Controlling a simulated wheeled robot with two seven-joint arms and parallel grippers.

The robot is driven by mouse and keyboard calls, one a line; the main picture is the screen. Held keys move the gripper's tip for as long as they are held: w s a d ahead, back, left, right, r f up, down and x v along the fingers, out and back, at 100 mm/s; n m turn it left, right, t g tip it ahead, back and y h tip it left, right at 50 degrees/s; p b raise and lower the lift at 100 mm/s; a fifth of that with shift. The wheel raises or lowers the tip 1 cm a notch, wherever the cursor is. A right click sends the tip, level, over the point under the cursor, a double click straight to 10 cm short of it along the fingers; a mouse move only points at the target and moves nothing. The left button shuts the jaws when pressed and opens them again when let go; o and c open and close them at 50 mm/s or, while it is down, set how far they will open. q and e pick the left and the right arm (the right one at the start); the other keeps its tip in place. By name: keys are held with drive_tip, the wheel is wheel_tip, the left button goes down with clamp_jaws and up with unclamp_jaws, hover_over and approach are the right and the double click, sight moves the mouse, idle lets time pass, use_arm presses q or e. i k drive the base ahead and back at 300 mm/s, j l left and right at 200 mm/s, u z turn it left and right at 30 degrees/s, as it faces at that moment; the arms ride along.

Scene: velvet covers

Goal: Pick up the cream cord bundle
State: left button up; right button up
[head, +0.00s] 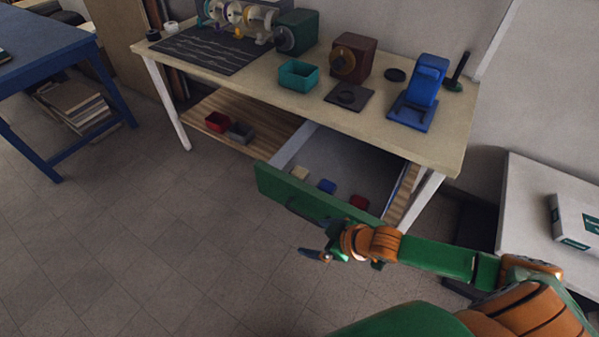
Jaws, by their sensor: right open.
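The cream cord bundle (299,172) lies in the open drawer (262,184) of the workbench, toward the drawer's left side. A blue bundle (327,186) and a red bundle (358,202) lie to its right in the same drawer. My right gripper (316,254) is open and appears empty. It is outside the drawer, in front of and below the green drawer front in the picture, apart from the cream bundle. My left gripper is out of view.
The workbench top (250,88) holds a teal tray (299,75), a brown box (352,58) and a blue stand (420,92). Red (216,122) and grey (240,132) bins sit on the shelf below. A white table (530,185) stands at right. The floor at left is clear.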

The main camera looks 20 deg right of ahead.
sight(302, 173)
drive_tip(key=i+l, duration=0.3)
drive_tip(key=i, duration=0.15)
drive_tip(key=i+l, duration=0.25)
drive_tip(key=i, duration=0.2)
